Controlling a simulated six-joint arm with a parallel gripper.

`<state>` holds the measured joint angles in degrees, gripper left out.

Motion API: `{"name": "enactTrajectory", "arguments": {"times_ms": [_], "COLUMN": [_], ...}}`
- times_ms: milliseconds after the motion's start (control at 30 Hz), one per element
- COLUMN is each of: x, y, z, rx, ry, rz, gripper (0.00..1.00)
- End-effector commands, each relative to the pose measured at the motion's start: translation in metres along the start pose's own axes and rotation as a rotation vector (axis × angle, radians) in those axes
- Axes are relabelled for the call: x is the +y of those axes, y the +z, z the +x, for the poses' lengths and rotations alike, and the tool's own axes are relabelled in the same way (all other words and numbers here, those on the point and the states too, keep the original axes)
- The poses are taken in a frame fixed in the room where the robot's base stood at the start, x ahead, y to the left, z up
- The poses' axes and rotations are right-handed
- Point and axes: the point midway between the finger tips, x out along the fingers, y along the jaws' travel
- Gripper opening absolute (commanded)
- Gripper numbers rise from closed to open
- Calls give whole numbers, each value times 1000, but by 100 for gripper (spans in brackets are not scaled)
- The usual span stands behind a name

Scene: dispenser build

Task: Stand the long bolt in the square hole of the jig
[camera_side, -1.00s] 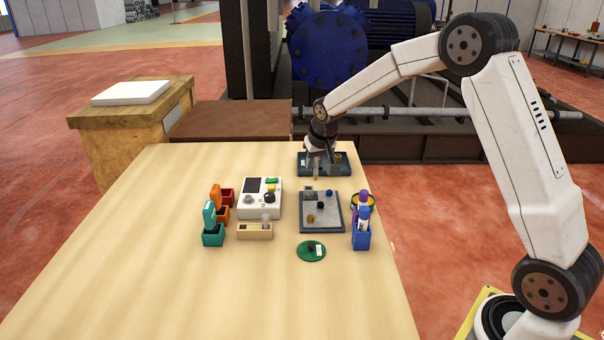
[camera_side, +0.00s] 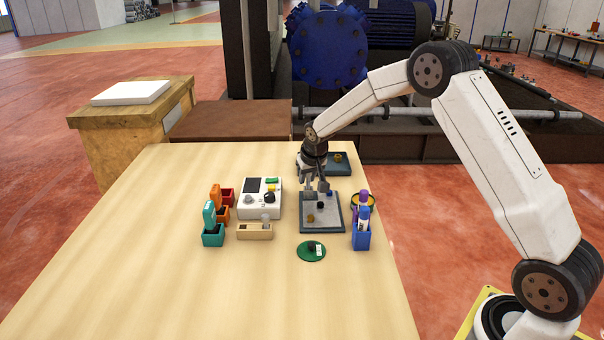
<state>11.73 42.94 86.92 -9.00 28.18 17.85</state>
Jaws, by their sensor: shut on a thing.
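My gripper (camera_side: 316,190) points down over the upper left part of a grey tray (camera_side: 341,222) with a dark rim. It is shut on a slim piece, taken to be the long bolt, which is mostly hidden by the fingers. I cannot tell whether its lower end touches anything. The small grey block in the tray's upper left corner, possibly the jig, is now covered by my gripper, and no square hole can be made out. A tan block (camera_side: 250,232) with a grey piece on it stands left of the tray.
Black, yellow and blue small parts lie in the tray. A dark bin (camera_side: 346,170) stands behind it. A blue holder with pens (camera_side: 361,237) is close on the right, a green disc (camera_side: 311,252) in front, and a white device (camera_side: 258,203) on the left. The table's front left is clear.

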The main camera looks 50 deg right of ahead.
Motion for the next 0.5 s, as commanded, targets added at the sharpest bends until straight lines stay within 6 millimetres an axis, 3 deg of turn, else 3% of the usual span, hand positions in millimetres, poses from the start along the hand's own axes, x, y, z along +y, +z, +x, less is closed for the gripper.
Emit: {"name": "enactTrajectory", "arguments": {"times_ms": [500], "x": [0], "y": [4], "z": [8], "rx": [0], "ry": [0], "rz": [1], "gripper": [0]}}
